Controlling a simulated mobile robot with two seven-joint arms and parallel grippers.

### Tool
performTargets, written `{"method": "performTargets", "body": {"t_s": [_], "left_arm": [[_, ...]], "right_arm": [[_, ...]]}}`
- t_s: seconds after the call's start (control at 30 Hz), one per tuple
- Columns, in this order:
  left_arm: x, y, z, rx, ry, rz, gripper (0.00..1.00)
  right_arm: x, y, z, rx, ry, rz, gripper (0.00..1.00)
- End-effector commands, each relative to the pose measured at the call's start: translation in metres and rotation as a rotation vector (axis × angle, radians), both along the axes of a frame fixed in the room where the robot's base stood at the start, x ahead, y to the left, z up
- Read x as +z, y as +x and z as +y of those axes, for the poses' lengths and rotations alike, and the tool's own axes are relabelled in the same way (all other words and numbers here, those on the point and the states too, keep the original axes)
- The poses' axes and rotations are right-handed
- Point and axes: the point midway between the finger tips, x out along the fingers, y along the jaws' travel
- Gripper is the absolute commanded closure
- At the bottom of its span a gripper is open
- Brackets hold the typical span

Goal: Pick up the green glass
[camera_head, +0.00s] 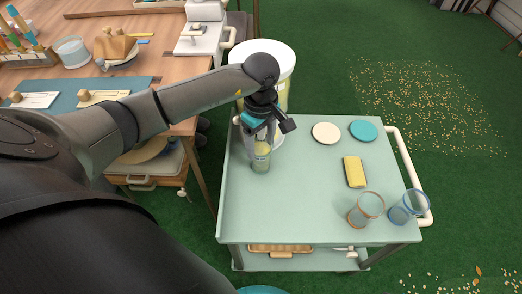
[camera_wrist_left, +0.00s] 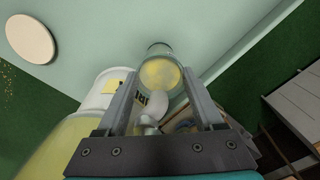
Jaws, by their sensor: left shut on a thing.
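The green glass (camera_head: 261,163) is a small, see-through, yellowish-green tumbler at the left side of the pale green cart top (camera_head: 300,205). My left gripper (camera_head: 263,139) comes down on it from above and is shut on it, hiding its upper part. In the left wrist view the glass (camera_wrist_left: 160,71) sits between the two fingertips of my left gripper (camera_wrist_left: 162,78). It looks upright; I cannot tell whether its base touches the cart top. My right gripper is not in view.
An orange-tinted glass (camera_head: 366,210) and a blue-tinted glass (camera_head: 408,207) stand at the cart's front right. A yellow block (camera_head: 354,171), a cream disc (camera_head: 326,133) and a teal disc (camera_head: 363,131) lie farther back. A white bucket (camera_head: 275,65) stands behind; a wooden workbench (camera_head: 165,65) is left.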

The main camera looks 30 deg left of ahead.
Motion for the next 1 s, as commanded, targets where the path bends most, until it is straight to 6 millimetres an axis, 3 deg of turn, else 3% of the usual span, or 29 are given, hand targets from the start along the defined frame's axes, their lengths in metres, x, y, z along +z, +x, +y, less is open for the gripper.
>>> {"method": "performTargets", "body": {"t_s": [0.07, 0.47, 1.0], "left_arm": [[0.0001, 0.0000, 0.0002, 0.000, 0.000, 0.000, 0.54], [0.0002, 0.0001, 0.0004, 0.000, 0.001, 0.000, 0.99], [0.0010, 0.0005, 0.0005, 0.001, 0.001, -0.002, 1.00]], "right_arm": [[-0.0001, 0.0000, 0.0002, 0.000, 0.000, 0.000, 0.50], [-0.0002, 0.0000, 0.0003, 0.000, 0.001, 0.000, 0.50], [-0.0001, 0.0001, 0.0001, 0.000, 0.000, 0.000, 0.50]]}}
